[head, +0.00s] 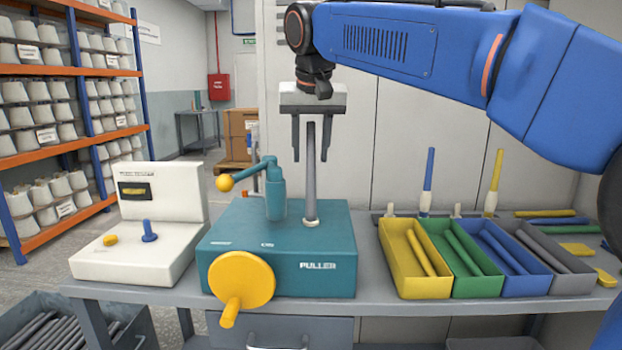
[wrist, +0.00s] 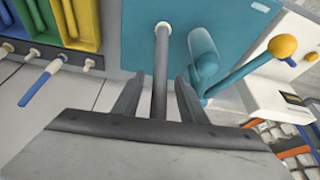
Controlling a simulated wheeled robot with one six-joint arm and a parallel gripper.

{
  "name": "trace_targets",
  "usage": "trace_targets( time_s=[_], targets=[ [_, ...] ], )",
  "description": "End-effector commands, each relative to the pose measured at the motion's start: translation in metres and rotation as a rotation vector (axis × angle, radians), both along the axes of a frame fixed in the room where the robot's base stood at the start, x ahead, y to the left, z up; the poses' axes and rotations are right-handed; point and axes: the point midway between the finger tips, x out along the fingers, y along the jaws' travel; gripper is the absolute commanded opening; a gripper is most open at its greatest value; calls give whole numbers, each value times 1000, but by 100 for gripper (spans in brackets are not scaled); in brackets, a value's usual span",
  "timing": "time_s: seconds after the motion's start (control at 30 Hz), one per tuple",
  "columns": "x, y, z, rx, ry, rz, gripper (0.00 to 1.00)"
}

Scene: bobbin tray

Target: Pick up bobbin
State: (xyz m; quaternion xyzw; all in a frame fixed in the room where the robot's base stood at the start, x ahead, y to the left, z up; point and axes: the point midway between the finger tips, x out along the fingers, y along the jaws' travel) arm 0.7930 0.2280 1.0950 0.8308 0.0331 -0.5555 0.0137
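A grey bobbin (head: 311,172) stands upright on top of the teal puller machine (head: 330,262), with a pale ring at its foot. My gripper (head: 310,160) is above the machine, pointing down, with its fingers apart on either side of the bobbin's upper part. In the wrist view the bobbin (wrist: 160,75) runs between the two open fingertips (wrist: 155,90), with visible gaps on both sides. I see no contact between fingers and bobbin.
A teal lever with a yellow knob (head: 225,183) stands close left of the bobbin. A yellow handwheel (head: 241,283) is on the machine's front. Yellow, green, blue and grey trays (head: 402,287) hold bobbins at right. A white device (head: 150,255) stands at left.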

Motion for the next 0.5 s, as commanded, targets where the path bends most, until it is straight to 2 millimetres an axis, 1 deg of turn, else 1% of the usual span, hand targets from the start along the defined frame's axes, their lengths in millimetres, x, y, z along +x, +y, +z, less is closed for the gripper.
trace_targets(
  time_s=[0.03,0.1,0.2,0.3,0.5],
  targets=[
    [2,-1,-8,-1,2,0,38],
    [5,-1,-17,-1,2,0,38],
    [9,0,-26,0,1,0,38],
    [11,0,-31,0,0,0,38],
    [11,0,-32,0,0,0,38]
  ],
)
